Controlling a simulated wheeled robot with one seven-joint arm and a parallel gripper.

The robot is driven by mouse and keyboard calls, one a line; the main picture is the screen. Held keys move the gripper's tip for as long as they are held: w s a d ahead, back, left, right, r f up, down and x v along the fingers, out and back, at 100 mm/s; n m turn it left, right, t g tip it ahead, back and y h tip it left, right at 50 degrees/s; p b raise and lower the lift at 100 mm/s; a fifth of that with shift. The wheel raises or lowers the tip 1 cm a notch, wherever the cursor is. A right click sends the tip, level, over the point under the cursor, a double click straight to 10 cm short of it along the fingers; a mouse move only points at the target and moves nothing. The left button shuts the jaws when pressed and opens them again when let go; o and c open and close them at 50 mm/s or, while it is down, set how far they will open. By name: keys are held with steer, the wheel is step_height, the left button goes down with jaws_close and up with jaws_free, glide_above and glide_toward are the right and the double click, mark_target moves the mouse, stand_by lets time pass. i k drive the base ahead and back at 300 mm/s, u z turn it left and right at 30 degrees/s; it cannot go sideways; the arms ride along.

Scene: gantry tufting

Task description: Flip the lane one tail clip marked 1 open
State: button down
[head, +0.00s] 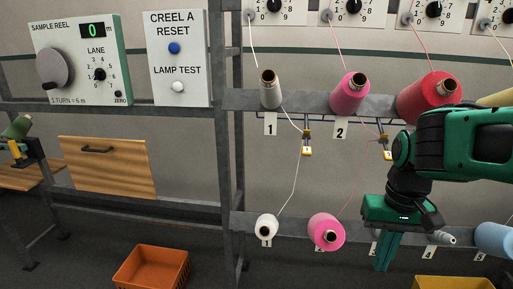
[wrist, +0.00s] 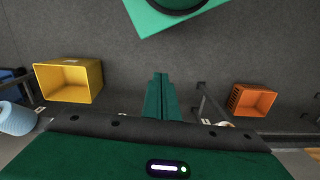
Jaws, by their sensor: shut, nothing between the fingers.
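The lane one tail clip (head: 307,133) is a small brass-yellow piece below the upper shelf, right of the number 1 card, with a yellow tag (head: 306,151) under it. A white yarn runs from the upper grey-white cone (head: 270,92) past the clip to the lower white cone (head: 266,227). Whether the clip is open or shut is too small to tell. My gripper (head: 383,267) points down in front of the lower shelf, right of and below the clip and apart from it. In the wrist view my gripper (wrist: 158,80) shows its fingers together and empty.
A second tail clip (head: 385,138) hangs farther right, near my arm. Pink cones (head: 349,95) and a red cone (head: 430,97) stand along the shelf. An orange bin (head: 150,268) and a yellow bin (wrist: 68,80) sit on the floor. A rack post (head: 228,150) rises left of lane one.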

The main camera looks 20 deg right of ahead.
mark_target(306, 150)
steer(key=u, duration=1.45)
steer(key=k, duration=1.2)
steer(key=z, duration=1.15)
steer(key=i, duration=0.5)
steer(key=z, duration=0.05)
